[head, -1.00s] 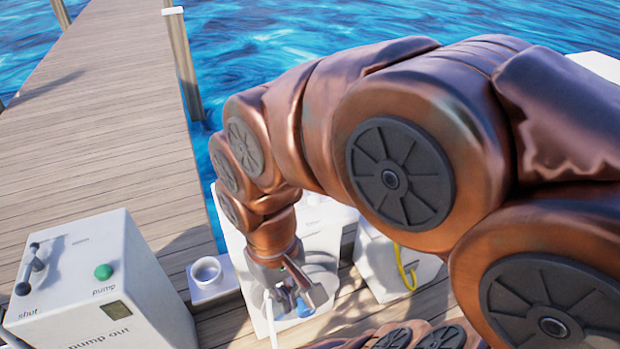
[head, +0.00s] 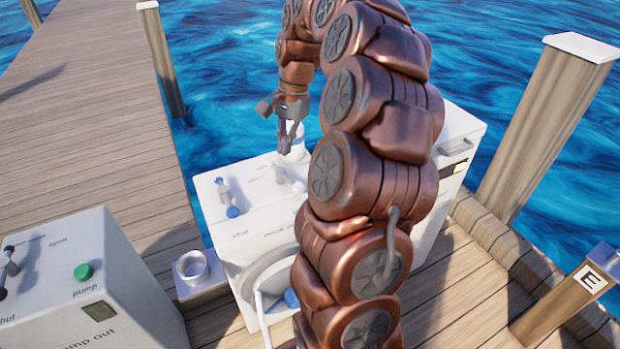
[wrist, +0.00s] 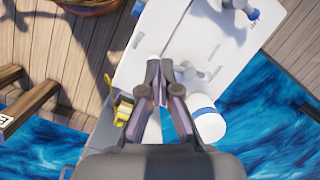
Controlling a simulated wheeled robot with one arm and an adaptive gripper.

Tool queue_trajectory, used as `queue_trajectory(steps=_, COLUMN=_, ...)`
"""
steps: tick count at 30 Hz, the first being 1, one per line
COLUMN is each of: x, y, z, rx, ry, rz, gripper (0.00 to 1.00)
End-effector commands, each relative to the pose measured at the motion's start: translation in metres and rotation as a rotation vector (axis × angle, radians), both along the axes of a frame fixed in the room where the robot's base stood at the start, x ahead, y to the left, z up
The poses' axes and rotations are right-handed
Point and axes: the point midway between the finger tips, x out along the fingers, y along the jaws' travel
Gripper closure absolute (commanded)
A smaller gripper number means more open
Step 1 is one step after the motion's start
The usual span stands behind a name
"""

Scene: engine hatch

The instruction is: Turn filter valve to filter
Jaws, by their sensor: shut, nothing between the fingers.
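A white cabinet (head: 255,212) on the dock carries a valve with blue ends (head: 228,196) at its left, near the word "shut". A pale grey valve (head: 290,180) sits farther right on the same top. It also shows in the wrist view (wrist: 194,76), just right of my fingertips. Small lettering by it is unreadable, so I cannot tell which is the filter valve. My gripper (head: 287,146) is shut and empty above the cabinet's back, beside a white canister (head: 295,155). The wrist view shows its fingers together (wrist: 159,82), apart from the grey valve.
The canister has a blue band in the wrist view (wrist: 207,124). A pump-out box (head: 75,270) stands at left front, with a white cup fitting (head: 192,268) beside it. A wooden post (head: 545,125) stands at right. Water lies behind the cabinet.

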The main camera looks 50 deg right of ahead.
Motion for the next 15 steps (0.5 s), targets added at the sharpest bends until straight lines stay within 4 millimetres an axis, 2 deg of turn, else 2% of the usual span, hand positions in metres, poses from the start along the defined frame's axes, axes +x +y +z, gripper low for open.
queue_trajectory(steps=1, x=0.0, y=-0.026, z=-0.009, rx=0.005, ry=0.012, rz=-0.086, gripper=1.0)
queue_trajectory(steps=3, x=-0.002, y=-0.055, z=-0.017, rx=0.011, ry=0.025, rz=-0.195, gripper=1.0)
queue_trajectory(steps=7, x=-0.011, y=-0.099, z=-0.032, rx=0.017, ry=0.05, rz=-0.36, gripper=1.0)
queue_trajectory(steps=10, x=-0.017, y=-0.121, z=-0.038, rx=0.02, ry=0.061, rz=-0.445, gripper=1.0)
queue_trajectory(steps=15, x=-0.023, y=-0.136, z=-0.045, rx=0.022, ry=0.074, rz=-0.505, gripper=1.0)
